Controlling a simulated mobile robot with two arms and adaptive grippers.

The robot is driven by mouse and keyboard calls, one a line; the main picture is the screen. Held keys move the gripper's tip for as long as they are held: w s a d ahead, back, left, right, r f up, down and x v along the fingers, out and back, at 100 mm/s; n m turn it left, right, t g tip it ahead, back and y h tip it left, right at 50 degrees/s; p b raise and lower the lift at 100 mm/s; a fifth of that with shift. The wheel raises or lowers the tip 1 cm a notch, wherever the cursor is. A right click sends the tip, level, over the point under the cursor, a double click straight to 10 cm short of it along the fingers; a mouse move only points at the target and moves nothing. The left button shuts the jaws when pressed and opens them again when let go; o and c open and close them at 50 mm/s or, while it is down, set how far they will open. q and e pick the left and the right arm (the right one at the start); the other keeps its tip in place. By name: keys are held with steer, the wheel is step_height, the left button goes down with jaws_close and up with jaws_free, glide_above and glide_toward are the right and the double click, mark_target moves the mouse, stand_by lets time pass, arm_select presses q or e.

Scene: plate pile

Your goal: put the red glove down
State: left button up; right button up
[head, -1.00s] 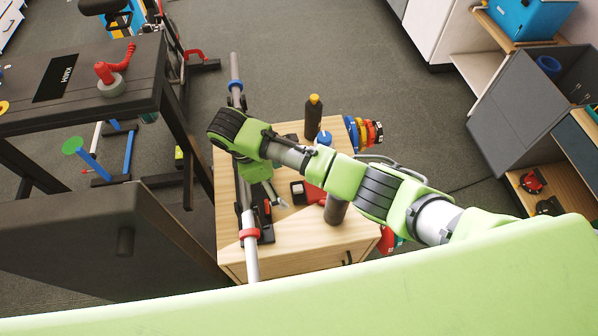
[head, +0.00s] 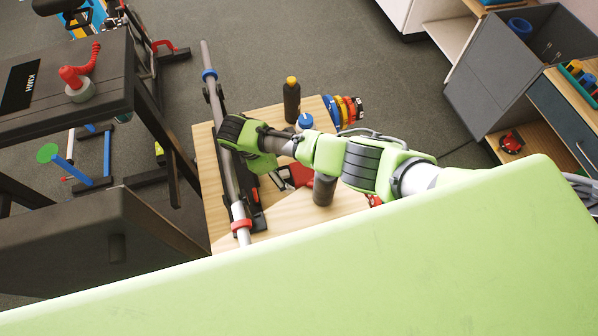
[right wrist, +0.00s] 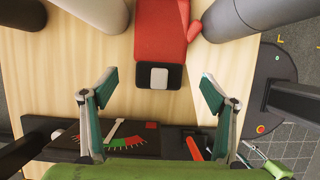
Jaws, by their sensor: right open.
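The red glove (right wrist: 162,35) lies on the wooden top of a small cabinet, its black cuff with a pale patch facing my right gripper in the right wrist view. In the head view the glove (head: 301,173) is partly hidden behind my right arm. My left gripper is not in view.
The cabinet top (head: 209,170) also carries a dark bottle with a yellow cap (head: 291,100), a blue-capped bottle (head: 305,122) and a dark grey cylinder (head: 323,190). A long grey bar (head: 217,115) runs along its left side. A black bench (head: 105,115) stands left.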

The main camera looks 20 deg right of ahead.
mark_target(300, 172)
steer(key=shift+x, duration=1.45)
steer(key=shift+r, duration=0.1)
steer(key=c, duration=1.3)
steer(key=shift+r, duration=0.1)
steer(key=shift+c, duration=0.2)
